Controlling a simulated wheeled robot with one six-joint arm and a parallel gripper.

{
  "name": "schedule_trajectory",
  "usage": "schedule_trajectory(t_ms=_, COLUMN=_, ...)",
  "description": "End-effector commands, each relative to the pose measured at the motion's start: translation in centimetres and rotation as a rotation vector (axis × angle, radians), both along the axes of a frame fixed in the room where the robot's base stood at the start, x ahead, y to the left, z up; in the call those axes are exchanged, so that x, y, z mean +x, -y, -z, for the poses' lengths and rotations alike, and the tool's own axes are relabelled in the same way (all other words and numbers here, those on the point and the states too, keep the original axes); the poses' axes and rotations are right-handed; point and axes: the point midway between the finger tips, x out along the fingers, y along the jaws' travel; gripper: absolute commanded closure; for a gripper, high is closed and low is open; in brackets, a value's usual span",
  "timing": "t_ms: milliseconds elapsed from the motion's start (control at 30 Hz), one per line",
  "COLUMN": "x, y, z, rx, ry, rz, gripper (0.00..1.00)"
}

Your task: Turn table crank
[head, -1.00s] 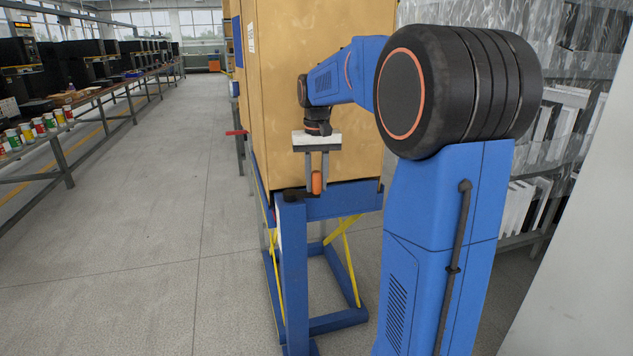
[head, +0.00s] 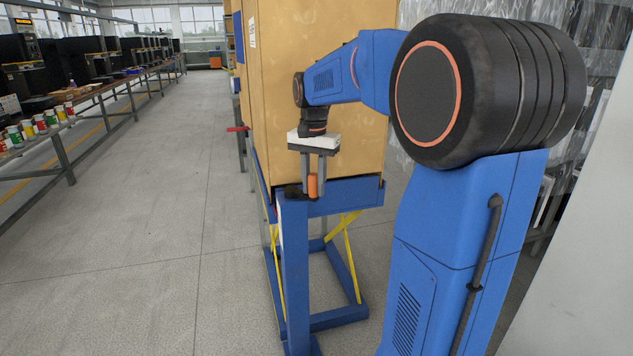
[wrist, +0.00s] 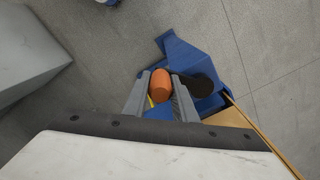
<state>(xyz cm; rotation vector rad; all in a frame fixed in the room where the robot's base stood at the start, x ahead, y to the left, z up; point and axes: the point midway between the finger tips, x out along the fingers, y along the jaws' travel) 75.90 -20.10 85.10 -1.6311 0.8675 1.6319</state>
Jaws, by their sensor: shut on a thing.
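The table is a blue frame (head: 295,265) with yellow braces, and it carries a tall tan box (head: 315,105). The crank's orange handle (head: 312,186) stands upright near the table's front corner. The crank's black hub (head: 292,192) sits on top of the corner post. In the wrist view the orange handle (wrist: 161,86) is between my gripper's grey fingers, with the black hub (wrist: 195,84) just to its right. My gripper (head: 314,182) points down from above and is shut on the handle. Part of the crank arm is hidden by the fingers.
A long bench (head: 60,150) with several small coloured cans runs along the left. A red handle (head: 238,129) sticks out left of the tan box. Racks stand behind my arm at right, beside a pale wall (head: 590,270). The aisle floor (head: 140,240) is clear.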

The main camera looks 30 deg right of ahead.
Motion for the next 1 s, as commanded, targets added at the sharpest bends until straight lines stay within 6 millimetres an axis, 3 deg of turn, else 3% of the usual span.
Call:
schedule_trajectory(t_ms=500, x=-0.8, y=-3.8, z=0.0, rx=0.000, ry=0.001, rz=0.488, gripper=1.00)
schedule_trajectory(t_ms=1000, x=0.2, y=-7.3, z=0.0, rx=0.000, ry=0.001, rz=0.961, gripper=1.00)
